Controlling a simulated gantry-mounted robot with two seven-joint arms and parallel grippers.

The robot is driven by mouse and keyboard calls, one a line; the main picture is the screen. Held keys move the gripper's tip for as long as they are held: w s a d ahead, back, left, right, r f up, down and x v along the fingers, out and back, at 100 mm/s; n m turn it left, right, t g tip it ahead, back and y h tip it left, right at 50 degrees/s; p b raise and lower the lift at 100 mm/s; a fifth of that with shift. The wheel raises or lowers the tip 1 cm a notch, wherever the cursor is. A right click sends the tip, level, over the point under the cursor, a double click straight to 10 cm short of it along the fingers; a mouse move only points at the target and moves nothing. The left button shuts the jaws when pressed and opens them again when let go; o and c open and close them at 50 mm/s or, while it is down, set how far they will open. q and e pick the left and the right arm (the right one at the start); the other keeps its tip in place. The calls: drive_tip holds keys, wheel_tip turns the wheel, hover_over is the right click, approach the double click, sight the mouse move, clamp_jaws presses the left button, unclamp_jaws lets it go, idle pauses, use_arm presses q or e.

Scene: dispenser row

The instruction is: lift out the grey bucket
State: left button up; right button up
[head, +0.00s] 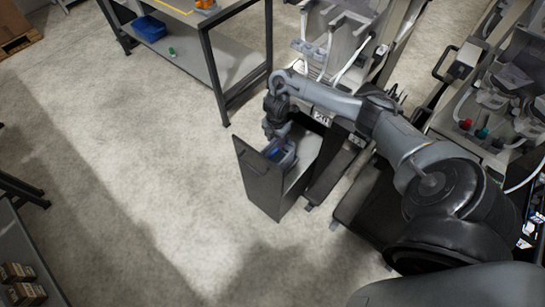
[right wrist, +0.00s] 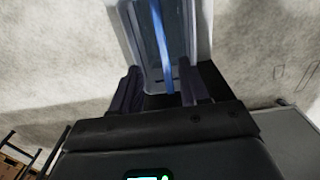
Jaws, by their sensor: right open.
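The grey bucket (head: 290,160) sits in a pulled-out drawer with a dark front panel (head: 258,182). My right gripper (head: 278,146) points down over the bucket, and the arm hides part of it. In the right wrist view the bucket (right wrist: 204,25) is straight ahead of the fingers, with a blue strip (right wrist: 164,45) running along its middle. The right gripper (right wrist: 162,90) is open, its fingers on either side of the strip. I cannot tell whether they touch the bucket. My left gripper is in neither view.
A steel table (head: 215,62) with a blue bin (head: 149,28) on its lower shelf stands behind the drawer. Dispenser machines (head: 490,95) line the right side. Open concrete floor (head: 130,180) lies to the left of the drawer.

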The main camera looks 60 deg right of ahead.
sight(276, 153)
drive_tip(key=f, duration=0.1)
drive_tip(key=f+b, duration=0.1)
drive_tip(key=f, duration=0.2)
drive_tip(key=shift+s+a+b, duration=0.1)
drive_tip(key=shift+s+b, duration=0.2)
drive_tip(key=shift+f, duration=0.45)
wheel_tip(276, 153, down, 5)
drive_tip(key=shift+r+b, duration=0.1)
drive_tip(key=shift+b, duration=0.9)
drive_tip(key=shift+c, duration=0.2)
drive_tip(key=c, duration=0.7)
clamp_jaws()
drive_tip(key=shift+w, duration=0.1)
